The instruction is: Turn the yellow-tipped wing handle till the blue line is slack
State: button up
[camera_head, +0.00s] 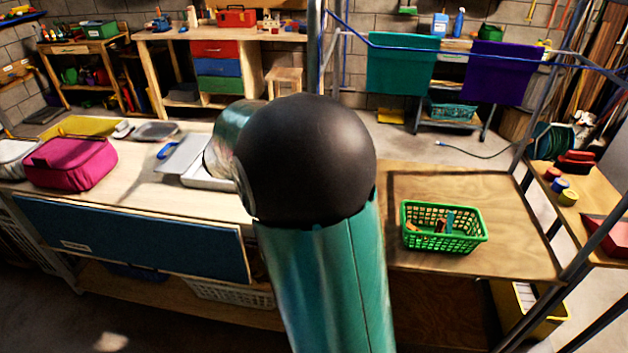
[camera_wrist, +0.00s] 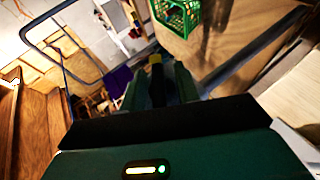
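In the wrist view, a black piece with a yellow tip (camera_wrist: 155,60), which looks like the wing handle, shows between the green fingers of my gripper (camera_wrist: 157,82). The dark, blurred picture does not show whether the fingers press on it. In the head view, my arm covers the middle, and neither handle nor gripper shows.
A teal towel (camera_head: 402,65) and a purple towel (camera_head: 497,72) hang at the back. A green basket (camera_head: 443,243) stands on the wooden table (camera_head: 510,215) right of my arm. A pink bag (camera_head: 70,163) lies on the left bench. Grey posts (camera_head: 590,262) stand at the right.

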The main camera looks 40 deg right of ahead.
jog(key=v, duration=1.4)
jog(key=shift+s, duration=0.1)
jog(key=s+a+f+n+t+y, duration=0.3)
jog(key=s+a+n+t+y, duration=0.4)
jog(key=s+a+t+y, duration=0.4)
jog(key=s+a, duration=0.5)
jog(key=shift+s+f+n, duration=0.2)
jog(key=shift+n, duration=0.2)
jog(key=shift+d, duration=0.15)
